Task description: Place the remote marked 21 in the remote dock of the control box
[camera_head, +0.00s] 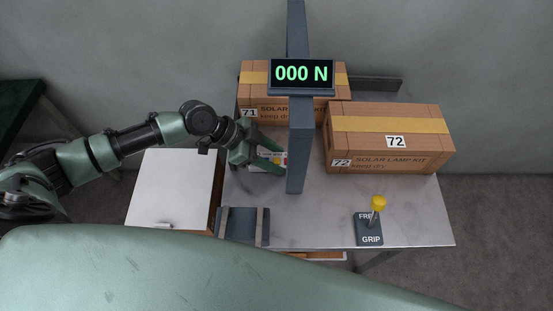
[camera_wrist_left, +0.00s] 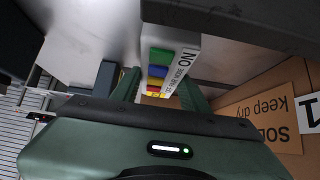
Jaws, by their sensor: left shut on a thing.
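My left gripper (camera_head: 270,161) is at the far left part of the table, left of the grey post. It is shut on a white remote (camera_wrist_left: 186,62) with green, blue, yellow and red patches, seen between its green fingers in the left wrist view. Lettering runs along the remote's side; I cannot read a 21 on it. In the head view the remote is mostly hidden by the fingers. A dark grey cradle (camera_head: 243,226) with two brownish strips sits at the table's front left, nearer than the gripper. I cannot tell whether it is the dock. My right gripper is not in view.
The grey post (camera_head: 298,150) carries a display (camera_head: 302,74) reading 000 N. Cartons marked 71 (camera_head: 262,103) and 72 (camera_head: 390,140) stand behind and right. A yellow-knobbed lever (camera_head: 370,228) labelled GRIP is at front right. A white-topped box (camera_head: 172,188) stands left. The front middle is clear.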

